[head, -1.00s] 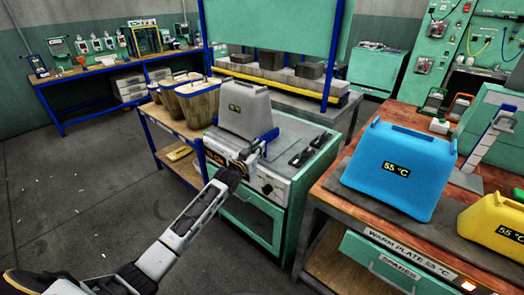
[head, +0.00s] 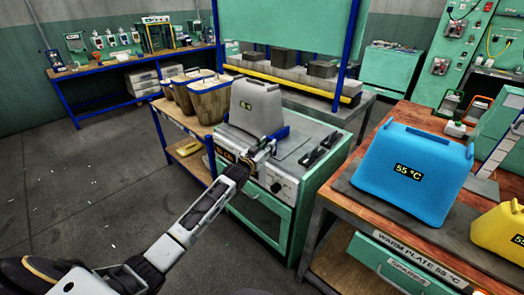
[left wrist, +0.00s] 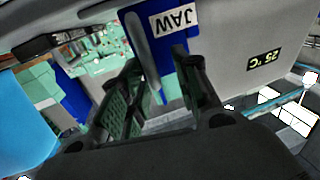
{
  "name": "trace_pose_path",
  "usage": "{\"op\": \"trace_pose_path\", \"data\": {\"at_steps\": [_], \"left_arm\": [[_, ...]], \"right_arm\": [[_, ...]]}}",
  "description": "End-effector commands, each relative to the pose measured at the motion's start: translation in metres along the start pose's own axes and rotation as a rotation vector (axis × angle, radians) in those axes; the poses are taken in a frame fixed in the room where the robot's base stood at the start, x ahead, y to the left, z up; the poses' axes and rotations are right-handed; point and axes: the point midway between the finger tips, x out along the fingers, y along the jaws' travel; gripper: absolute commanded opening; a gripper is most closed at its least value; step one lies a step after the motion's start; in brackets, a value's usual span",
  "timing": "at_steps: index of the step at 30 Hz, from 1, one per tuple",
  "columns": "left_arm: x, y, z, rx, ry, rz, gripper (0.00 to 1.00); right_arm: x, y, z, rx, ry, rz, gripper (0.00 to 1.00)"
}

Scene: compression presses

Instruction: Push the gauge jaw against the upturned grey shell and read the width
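The upturned grey shell (head: 256,106) stands on the gauge bench top, with a small dark display on its side. The left wrist view shows the shell (left wrist: 235,45) upside down, its display reading 25 °C. The blue gauge jaw (head: 277,137) is at the shell's front right corner; I cannot tell whether they touch. Its JAW label shows on the blue block (left wrist: 141,14) in the left wrist view. My left gripper (head: 254,155) is at the jaw. Its fingers (left wrist: 165,98) are spread, with a grey surface visible between them. The width readout is not legible. My right gripper is not in view.
A blue shell (head: 410,172) marked 55 °C and a yellow shell (head: 500,232) sit on the warm plate bench at right. Several brown bins (head: 208,100) stand behind left of the gauge bench (head: 310,175). The floor at left is clear.

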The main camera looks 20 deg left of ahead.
Motion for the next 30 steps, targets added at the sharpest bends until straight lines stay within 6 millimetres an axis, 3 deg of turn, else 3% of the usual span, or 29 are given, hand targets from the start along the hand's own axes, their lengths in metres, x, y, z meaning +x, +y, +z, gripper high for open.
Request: {"op": "trace_pose_path", "data": {"at_steps": [11, 30], "left_arm": [[-0.016, 0.0, 0.001, 0.0, -0.001, 0.0, 0.32], [-0.067, -0.001, 0.001, 0.0, -0.001, -0.001, 0.32]], "right_arm": [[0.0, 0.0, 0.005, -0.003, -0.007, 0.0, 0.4], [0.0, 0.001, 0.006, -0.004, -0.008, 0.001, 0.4]]}}
